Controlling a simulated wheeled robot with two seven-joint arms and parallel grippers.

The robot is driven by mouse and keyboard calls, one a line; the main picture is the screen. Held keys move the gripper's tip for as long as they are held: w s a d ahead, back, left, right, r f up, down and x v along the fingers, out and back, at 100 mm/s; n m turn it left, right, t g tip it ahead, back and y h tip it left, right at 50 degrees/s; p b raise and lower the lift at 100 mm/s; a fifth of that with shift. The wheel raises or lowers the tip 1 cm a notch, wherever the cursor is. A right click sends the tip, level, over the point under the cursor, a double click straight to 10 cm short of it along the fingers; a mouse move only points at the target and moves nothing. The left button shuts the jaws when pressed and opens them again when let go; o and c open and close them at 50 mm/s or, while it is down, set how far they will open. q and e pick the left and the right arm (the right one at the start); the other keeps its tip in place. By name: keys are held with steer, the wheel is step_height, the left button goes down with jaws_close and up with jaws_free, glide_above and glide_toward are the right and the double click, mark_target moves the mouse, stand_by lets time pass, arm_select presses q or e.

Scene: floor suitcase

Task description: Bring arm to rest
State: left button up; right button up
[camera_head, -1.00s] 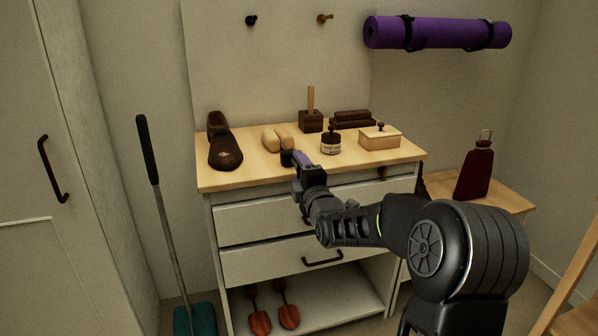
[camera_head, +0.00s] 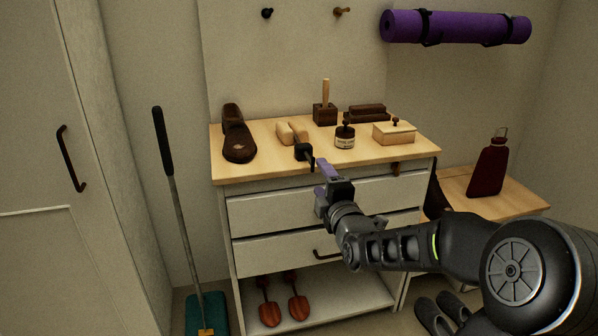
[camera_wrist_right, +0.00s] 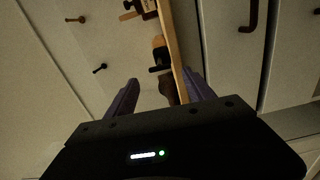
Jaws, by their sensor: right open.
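My right gripper (camera_head: 323,181) is in front of the white dresser (camera_head: 280,213), just below the front edge of its wooden top. It looks empty. In the right wrist view its two purple fingers (camera_wrist_right: 160,92) stand apart, with nothing held between them. My right arm reaches in from the lower right and is bent, with a large round joint near the right edge. My left arm and gripper are not in view.
On the top are a dark brown shoe (camera_head: 237,136), a wooden brush (camera_head: 290,132), a small black object (camera_head: 304,152), a jar (camera_head: 345,137) and a wooden box (camera_head: 394,133). A dark red bottle (camera_head: 490,166) stands on a low bench (camera_head: 510,199). Slippers (camera_head: 442,313) lie below.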

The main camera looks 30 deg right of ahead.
steer(key=s+a+f+m+g+y, duration=0.25)
steer(key=a+f+m, duration=0.35)
steer(key=f, duration=0.4)
steer(key=s+a+f+m+g+y, duration=0.1)
steer(key=a+f+m+g+y, duration=0.15)
steer(key=a+f, duration=0.7)
steer(key=s+a+f+m+g+y, duration=0.1)
steer(key=a+f+m+g, duration=0.35)
steer(key=f, duration=0.75)
steer(key=s+a+f+m+g+y, duration=0.1)
steer(key=s+a+f+g+y, duration=0.15)
steer(key=s+a+f, duration=0.8)
steer(key=s+a+f+m+g+y, duration=0.2)
steer(key=s+a+f+g, duration=0.2)
steer(key=s+a+f, duration=0.7)
step_height(320, 180, up, 28)
steer(key=s+d+p, duration=0.2)
steer(key=p, duration=2.1)
steer(key=shift+d, duration=0.3)
